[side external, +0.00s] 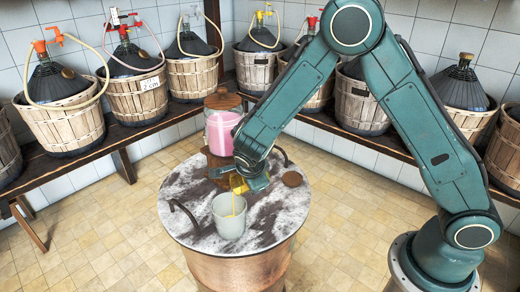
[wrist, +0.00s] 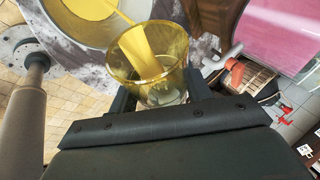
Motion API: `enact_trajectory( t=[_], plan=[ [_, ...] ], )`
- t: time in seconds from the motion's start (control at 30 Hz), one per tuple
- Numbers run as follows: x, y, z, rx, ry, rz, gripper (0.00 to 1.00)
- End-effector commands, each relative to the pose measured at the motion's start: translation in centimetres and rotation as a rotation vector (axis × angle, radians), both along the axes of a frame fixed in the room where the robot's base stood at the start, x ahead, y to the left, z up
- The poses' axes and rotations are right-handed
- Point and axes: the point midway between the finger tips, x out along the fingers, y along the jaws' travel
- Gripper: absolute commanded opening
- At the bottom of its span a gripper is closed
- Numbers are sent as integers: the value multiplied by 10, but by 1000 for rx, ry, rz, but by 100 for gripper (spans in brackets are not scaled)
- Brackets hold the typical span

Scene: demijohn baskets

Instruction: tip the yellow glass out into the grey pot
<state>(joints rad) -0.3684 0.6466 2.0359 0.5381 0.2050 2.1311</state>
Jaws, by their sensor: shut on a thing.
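The yellow glass (side external: 238,185) is held tilted above the grey pot (side external: 229,222), its mouth toward the pot. A thin yellow stream runs from it down into the pot. In the wrist view the yellow glass (wrist: 172,48) is clear yellow, with yellow liquid along its tipped side and out over its lip. The grey pot (wrist: 62,27) shows at the upper left there, with yellow liquid inside. My gripper (side external: 246,182) is shut on the glass, one finger on each side of it in the wrist view (wrist: 155,98). The pot stands upright on the round tabletop.
The marbled round top (side external: 185,190) sits on a copper drum (side external: 235,270). A jar of pink liquid (side external: 222,132) stands behind my gripper. Basketed demijohns (side external: 138,95) line the wall benches.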

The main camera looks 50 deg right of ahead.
Motion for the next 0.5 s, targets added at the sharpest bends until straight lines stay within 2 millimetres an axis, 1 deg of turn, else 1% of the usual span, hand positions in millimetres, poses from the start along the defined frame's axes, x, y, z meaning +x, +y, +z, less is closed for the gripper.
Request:
enact_trajectory(
  t=[0.13, 0.5],
  plan=[
    [0, 0, 1, -9, 1, 1, 21],
    [1, 3, 6, -101, 24, 0, 21]
  ],
)
